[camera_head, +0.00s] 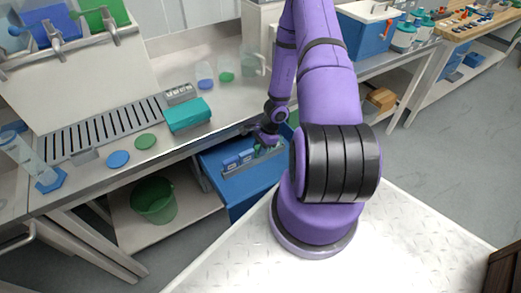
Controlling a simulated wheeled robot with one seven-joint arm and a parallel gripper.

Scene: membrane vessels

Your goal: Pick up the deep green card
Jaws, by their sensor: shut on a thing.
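My gripper (264,146) is small in the view, low over the open blue drawer (245,193) under the bench edge. Its fingers are shut on a small green piece (271,142), which looks like the deep green card. The fingers hide most of it, so its full shape and whether it touches the drawer's contents cannot be told. Blue and pale items (238,160) stand in the drawer just left of the gripper.
A green bucket (153,200) stands on the shelf below. The bench edge runs close behind the gripper.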

